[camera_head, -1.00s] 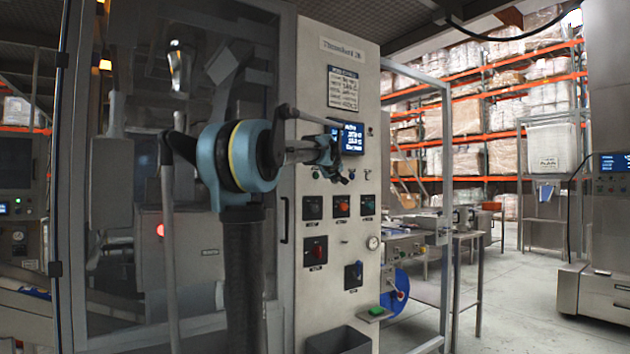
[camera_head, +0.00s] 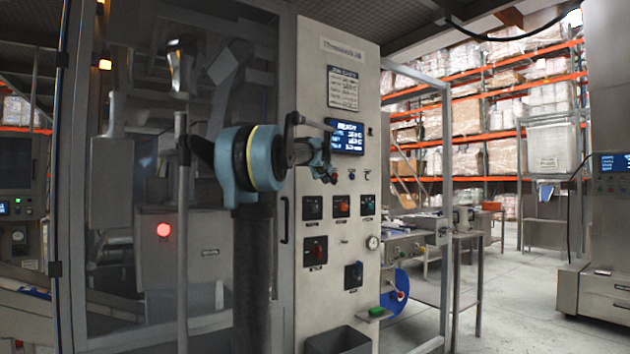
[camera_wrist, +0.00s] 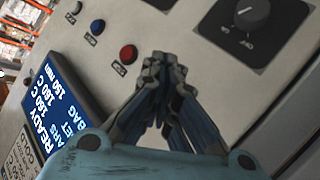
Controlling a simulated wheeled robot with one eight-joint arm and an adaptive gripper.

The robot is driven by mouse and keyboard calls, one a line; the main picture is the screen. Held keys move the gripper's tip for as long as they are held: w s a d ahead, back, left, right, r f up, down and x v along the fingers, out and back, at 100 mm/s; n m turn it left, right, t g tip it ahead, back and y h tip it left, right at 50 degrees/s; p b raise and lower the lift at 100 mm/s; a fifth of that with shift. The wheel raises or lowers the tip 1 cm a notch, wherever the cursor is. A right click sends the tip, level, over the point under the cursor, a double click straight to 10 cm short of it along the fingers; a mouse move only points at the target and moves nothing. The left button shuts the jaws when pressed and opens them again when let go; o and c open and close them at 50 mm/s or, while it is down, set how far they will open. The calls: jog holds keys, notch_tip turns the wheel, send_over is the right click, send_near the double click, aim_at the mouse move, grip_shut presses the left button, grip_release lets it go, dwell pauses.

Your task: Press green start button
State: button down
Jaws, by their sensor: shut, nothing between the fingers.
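My gripper (camera_head: 329,174) is shut and empty, in front of the machine's pale control panel (camera_head: 352,222). In the wrist view my closed fingertips (camera_wrist: 163,62) hover over or touch the panel; I cannot tell which. A red button (camera_wrist: 128,53) sits just left of them, with a blue button (camera_wrist: 97,27) and a pale button (camera_wrist: 76,7) farther along the row. No green button shows in the wrist view; the panel behind my fingers is hidden. In the head view the small buttons right of my gripper are too small to tell their colours surely.
A lit screen (camera_head: 347,138) reading READY is above the button row. Black-plated knobs (camera_head: 313,207) are below it. A small green piece (camera_head: 376,311) sits low at the panel's right edge. A grey bin (camera_head: 338,341) stands below. Open floor lies to the right.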

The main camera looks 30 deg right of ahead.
jog(key=shift+w, duration=1.15)
jog(key=shift+w+a, duration=0.1)
jog(key=shift+w, duration=0.65)
dwell(1.4)
jog(key=shift+s, duration=0.85)
jog(key=shift+s, duration=0.1)
jog(key=shift+s+d, duration=0.15)
jog(key=shift+s, duration=1.05)
jog(key=shift+s+d, duration=0.1)
jog(key=shift+s, duration=1.1)
